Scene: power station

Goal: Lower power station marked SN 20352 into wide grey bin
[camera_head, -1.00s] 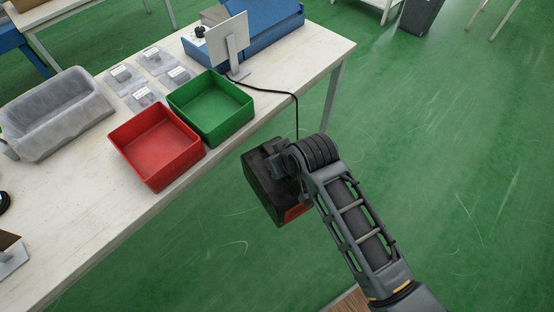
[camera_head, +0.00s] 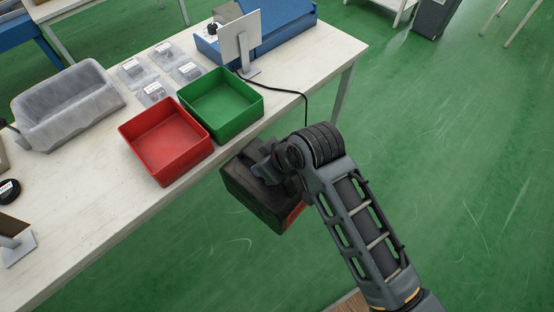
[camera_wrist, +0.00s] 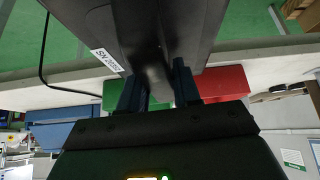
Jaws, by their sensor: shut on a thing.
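The power station (camera_head: 248,197) is a dark box with a red-orange patch at its lower right. In the wrist view the power station (camera_wrist: 155,30) fills the upper middle, and a white label starting "SN" (camera_wrist: 107,61) shows on its side; its digits are small. My gripper (camera_wrist: 157,88) is shut on the power station, with one finger on each side of a narrow part. In the head view my gripper (camera_head: 267,163) holds it over the floor, just off the table's front edge. The wide grey bin (camera_head: 75,128) stands on the table at the left, and its inside looks empty.
A red bin (camera_head: 168,160) and a green bin (camera_head: 240,117) stand on the table (camera_head: 110,210) between my gripper and the grey bin. Several small clear trays (camera_head: 155,93) lie behind them. A stand with a panel (camera_head: 240,40) and a black cable are at the back.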

